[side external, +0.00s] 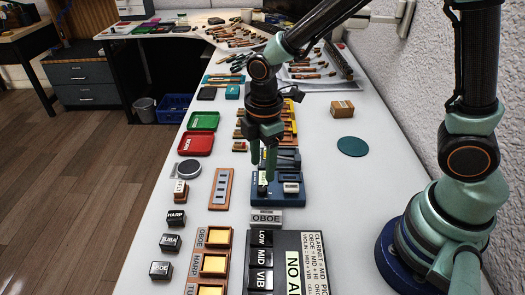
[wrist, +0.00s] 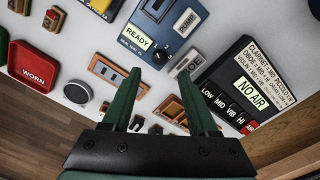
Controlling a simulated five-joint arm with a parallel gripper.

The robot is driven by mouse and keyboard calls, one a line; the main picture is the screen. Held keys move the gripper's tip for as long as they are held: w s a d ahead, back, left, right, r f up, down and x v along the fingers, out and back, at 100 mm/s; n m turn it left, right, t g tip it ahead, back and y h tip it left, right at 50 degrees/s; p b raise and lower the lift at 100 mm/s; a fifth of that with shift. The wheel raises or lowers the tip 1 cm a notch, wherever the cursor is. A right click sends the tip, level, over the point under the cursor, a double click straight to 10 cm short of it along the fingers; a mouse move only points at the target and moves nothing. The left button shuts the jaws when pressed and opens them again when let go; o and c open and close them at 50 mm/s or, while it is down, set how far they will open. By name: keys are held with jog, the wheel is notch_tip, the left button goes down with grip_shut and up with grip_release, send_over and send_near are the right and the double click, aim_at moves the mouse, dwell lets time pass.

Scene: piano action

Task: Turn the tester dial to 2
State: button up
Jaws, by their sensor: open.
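The tester is a blue box with a READY display and a white PUMP key. It shows in the wrist view (wrist: 178,38) and near the middle of the side external view (side external: 285,200).
An OBOE plate (side external: 266,218) stands in front of the tester, with a black NO AIR panel (side external: 290,262) nearer the camera. A wooden slotted block (side external: 221,188) lies left. Red WORN tray (wrist: 33,66) is farther left.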

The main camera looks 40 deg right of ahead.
aim_at(262, 188)
notch_tip(262, 188, down, 7)
jog(key=shift+r, duration=0.1)
dwell(0.4)
grip_shut()
